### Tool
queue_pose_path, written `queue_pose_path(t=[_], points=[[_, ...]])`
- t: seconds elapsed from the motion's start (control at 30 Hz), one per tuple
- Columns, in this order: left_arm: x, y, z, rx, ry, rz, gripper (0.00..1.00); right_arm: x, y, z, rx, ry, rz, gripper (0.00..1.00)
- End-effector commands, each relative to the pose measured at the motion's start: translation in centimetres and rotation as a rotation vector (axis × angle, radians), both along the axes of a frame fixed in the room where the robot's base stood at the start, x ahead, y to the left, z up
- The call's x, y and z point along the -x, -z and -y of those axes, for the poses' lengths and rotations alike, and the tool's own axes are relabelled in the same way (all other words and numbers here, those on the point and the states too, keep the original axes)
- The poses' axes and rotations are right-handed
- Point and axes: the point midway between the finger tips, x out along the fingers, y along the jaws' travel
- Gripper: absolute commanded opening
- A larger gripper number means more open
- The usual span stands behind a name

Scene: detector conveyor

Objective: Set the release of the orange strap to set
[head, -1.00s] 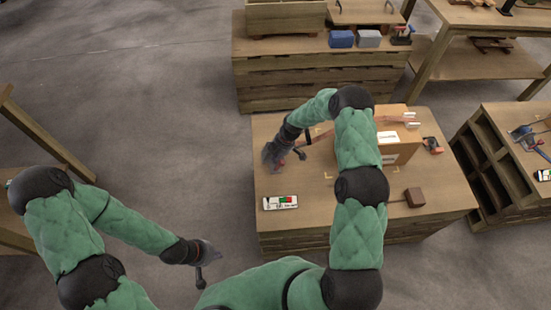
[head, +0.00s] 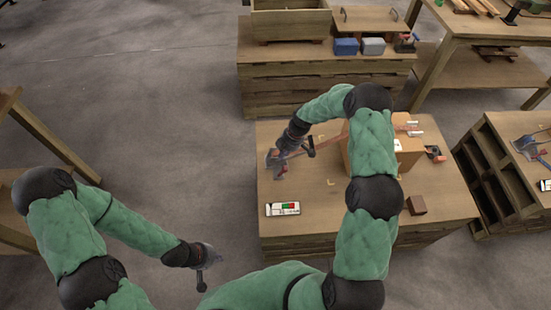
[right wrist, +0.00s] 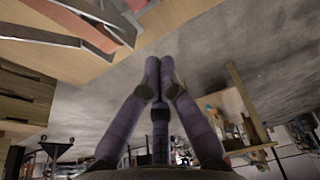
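A cardboard box (head: 409,146) stands on the table. An orange-pink strap (head: 407,127) shows in part at its top, mostly hidden behind my right arm. Reddish-orange bands (right wrist: 90,28) beside a grey bar lie at the table edge in the right wrist view; I cannot tell whether they are the strap's release. My right gripper (head: 279,158) is over the table's left end, close to small blue-grey and red parts. In the right wrist view its fingers (right wrist: 160,68) come together at the tips with nothing between them. My left gripper (head: 208,270) hangs away from the table, its fingers unclear.
A white card with red and green marks (head: 282,209) lies at the table's front left. A brown block (head: 416,205) sits at the front right. A red-and-black tool (head: 434,153) lies right of the box. The front middle of the table is clear.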

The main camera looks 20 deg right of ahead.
Motion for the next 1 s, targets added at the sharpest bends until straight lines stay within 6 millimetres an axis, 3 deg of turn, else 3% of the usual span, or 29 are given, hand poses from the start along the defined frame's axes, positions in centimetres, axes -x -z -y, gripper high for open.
queue_pose_path(t=[0.13,0.37,0.87,1.0], points=[[0.0,-0.4,0.0,0.000,0.000,0.000,0.00,0.3,-1.3,1.3,0.000,0.002,0.000,0.00],[0.0,-0.5,0.0,0.000,0.000,0.000,0.00,0.6,-1.8,1.8,0.000,-0.002,-0.002,0.00],[0.0,-0.5,0.0,0.000,0.000,0.000,0.00,0.6,-1.7,1.7,0.000,0.002,-0.001,0.00],[0.0,-0.5,0.0,0.000,0.000,0.000,0.00,1.8,-0.6,0.3,-0.013,0.067,-0.028,0.00]])
